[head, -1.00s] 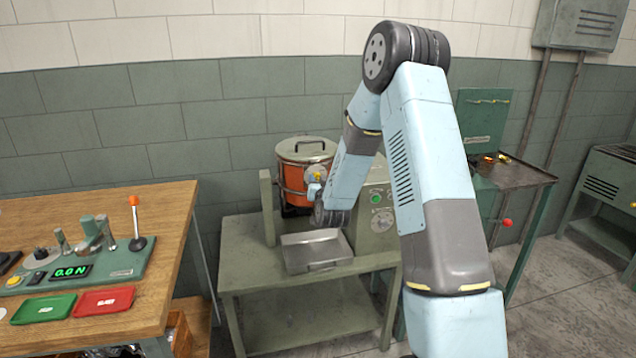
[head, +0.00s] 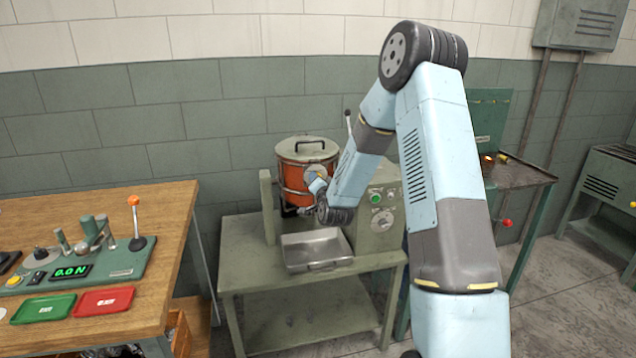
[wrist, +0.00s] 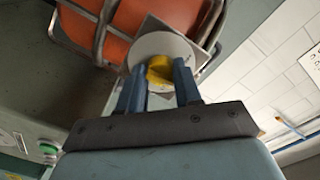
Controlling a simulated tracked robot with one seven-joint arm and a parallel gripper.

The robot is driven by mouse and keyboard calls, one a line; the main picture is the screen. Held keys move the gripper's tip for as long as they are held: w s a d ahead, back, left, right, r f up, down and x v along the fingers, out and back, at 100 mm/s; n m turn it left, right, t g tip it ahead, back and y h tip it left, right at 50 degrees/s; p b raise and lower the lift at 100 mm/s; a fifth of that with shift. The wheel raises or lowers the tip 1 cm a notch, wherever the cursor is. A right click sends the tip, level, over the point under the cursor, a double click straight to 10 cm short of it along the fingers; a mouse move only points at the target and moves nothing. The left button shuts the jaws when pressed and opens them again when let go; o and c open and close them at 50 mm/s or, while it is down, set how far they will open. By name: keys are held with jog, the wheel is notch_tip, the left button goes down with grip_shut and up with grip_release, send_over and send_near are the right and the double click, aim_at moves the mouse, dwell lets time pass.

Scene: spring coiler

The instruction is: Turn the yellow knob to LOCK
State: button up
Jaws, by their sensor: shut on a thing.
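The yellow knob (wrist: 159,70) sits in front of a pale round disc (wrist: 168,46) on the side of the orange drum (wrist: 160,14). My gripper (wrist: 160,80) has its two blue fingers on either side of the knob and is shut on it. In the head view my gripper (head: 317,186) is at the front of the orange drum (head: 293,176), and the knob is mostly hidden there by my gripper and wrist. No LOCK marking can be read in either view.
The drum stands on a grey-green machine table with a metal tray (head: 318,250) in front. A control box (head: 378,212) with a green button and a dial stands close right of my wrist. A wooden bench (head: 165,215) stands at left.

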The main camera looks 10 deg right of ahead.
jog(key=m, duration=0.6)
jog(key=m+y, duration=0.1)
jog(key=m, duration=0.3)
jog(key=shift+d+f, duration=0.1)
jog(key=shift+d, duration=0.25)
dwell(0.4)
jog(key=o, duration=1)
jog(key=shift+a, duration=0.15)
jog(key=shift+o, duration=0.2)
jog(key=shift+s, duration=0.1)
jog(key=s, duration=1.3)
jog(key=shift+s+d, duration=0.3)
